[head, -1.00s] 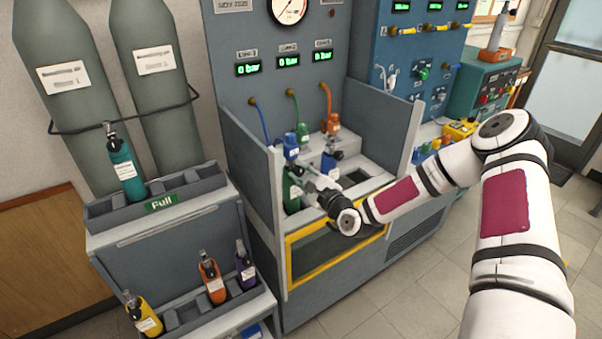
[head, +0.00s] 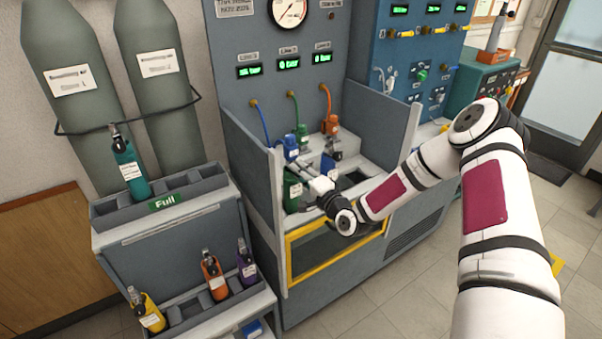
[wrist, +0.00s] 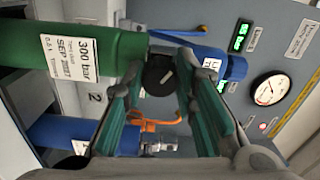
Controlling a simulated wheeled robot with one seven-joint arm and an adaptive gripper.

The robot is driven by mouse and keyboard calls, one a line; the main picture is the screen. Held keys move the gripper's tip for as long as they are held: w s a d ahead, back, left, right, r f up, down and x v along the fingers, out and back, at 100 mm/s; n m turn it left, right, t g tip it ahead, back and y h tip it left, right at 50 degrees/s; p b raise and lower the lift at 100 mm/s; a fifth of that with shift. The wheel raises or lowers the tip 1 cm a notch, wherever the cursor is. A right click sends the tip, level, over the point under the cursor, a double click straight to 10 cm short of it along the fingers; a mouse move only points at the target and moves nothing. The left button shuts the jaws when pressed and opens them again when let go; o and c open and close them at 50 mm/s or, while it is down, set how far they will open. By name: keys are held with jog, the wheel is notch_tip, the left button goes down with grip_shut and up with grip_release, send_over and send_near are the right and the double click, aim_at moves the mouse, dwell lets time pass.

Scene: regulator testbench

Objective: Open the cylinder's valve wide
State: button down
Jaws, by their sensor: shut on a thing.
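The green cylinder (head: 292,190) stands in the left bay of the testbench. In the wrist view the green cylinder (wrist: 95,52) lies across the upper left, with a label reading 300 bar. Its valve has a round black knob (wrist: 158,76) at the neck, between my fingers. My gripper (wrist: 160,88) is shut on this knob from both sides. In the head view my gripper (head: 318,180) reaches in from the right beside the cylinder's top. A blue regulator (wrist: 215,62) with a blue hose is at the valve. The knob is hidden in the head view.
A blue cylinder (head: 328,165) stands just right of the green one. Bench side walls (head: 250,170) flank the bays. A pressure gauge (head: 289,12) and green displays (head: 249,71) are above. A rack (head: 160,215) with cylinders stands at left.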

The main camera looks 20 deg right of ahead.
jog(key=n+p, duration=0.3)
jog(key=n, duration=0.9)
dwell(0.6)
jog(key=c, duration=1.3)
grip_release()
jog(key=v, duration=1.2)
